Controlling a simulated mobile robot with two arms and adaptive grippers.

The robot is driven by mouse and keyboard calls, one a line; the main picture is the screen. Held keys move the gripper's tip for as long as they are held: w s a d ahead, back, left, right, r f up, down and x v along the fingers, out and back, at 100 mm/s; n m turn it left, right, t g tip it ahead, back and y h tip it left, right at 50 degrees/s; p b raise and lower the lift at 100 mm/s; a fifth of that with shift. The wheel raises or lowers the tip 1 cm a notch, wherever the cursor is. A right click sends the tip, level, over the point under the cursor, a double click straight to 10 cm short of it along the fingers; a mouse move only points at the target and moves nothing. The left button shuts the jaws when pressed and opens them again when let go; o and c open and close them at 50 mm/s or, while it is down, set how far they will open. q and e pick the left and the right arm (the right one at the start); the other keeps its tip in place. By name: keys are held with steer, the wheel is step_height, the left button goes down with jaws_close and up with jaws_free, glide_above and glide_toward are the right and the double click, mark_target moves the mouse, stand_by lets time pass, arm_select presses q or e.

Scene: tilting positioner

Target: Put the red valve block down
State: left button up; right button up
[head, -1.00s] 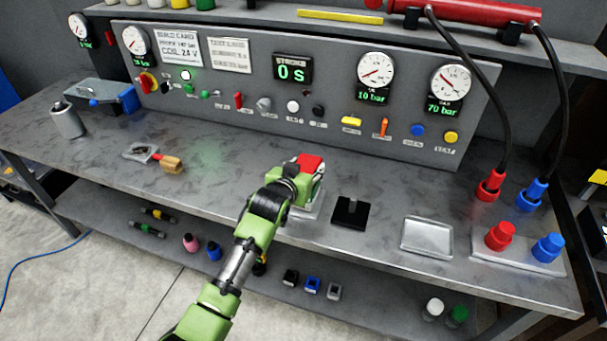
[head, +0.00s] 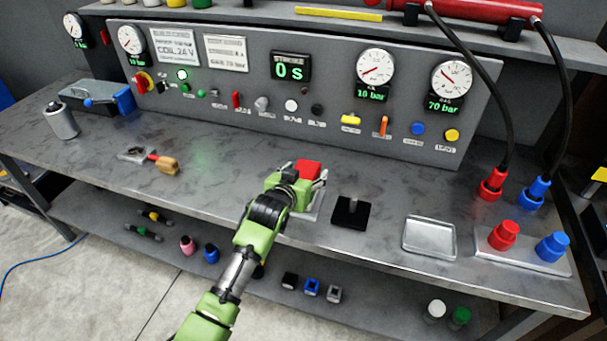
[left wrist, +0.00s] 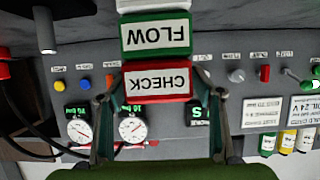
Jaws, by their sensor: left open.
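The red valve block (head: 308,168), marked CHECK, shows in the left wrist view (left wrist: 157,80) on top of a green block marked FLOW (left wrist: 156,36). The stack is over a light plate (head: 312,212) near the bench front. My left gripper (head: 304,174) is open, its fingers on either side of the red block. In the left wrist view (left wrist: 154,95) gaps show between block and fingers. My arm hides much of the stack in the head view. My right gripper is not in view.
Right of the stack are a black base with a post (head: 351,212), an empty silver tray (head: 429,237) and red and blue couplings (head: 503,236). A gauge panel (head: 330,130) stands behind. The bench between is clear.

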arm_select(q)
steer(key=shift+s+r, duration=0.1)
steer(key=shift+r, duration=0.05)
steer(key=b+v, duration=0.1)
steer(key=v, duration=1.1)
steer(key=s+a+f+g+y, duration=0.1)
steer(key=s+a+f, duration=0.25)
steer(key=f, duration=0.75)
steer(key=s+a+f+g, duration=0.15)
steer(key=s+f, duration=0.25)
steer(key=f, duration=0.7)
steer(key=s+a+f+g+y, duration=0.1)
steer(key=s+a+f, duration=0.25)
steer(key=f, duration=0.75)
steer(key=s+a+f+n+g, duration=0.1)
steer(key=s+a+f+g, duration=0.25)
steer(key=s+f, duration=0.85)
steer(key=s+a+f+g, duration=0.1)
steer(key=s+a+f, duration=0.1)
steer(key=s+f, duration=0.3)
steer(key=s+a+f+g+y, duration=0.1)
steer(key=s+f, duration=0.4)
steer(key=s, duration=0.9)
steer(key=s+a+f+g+y, duration=0.1)
steer(key=s+a+f, duration=0.4)
steer(key=s, duration=0.5)
steer(key=shift+s+g, duration=0.2)
steer(key=shift+g, duration=0.7)
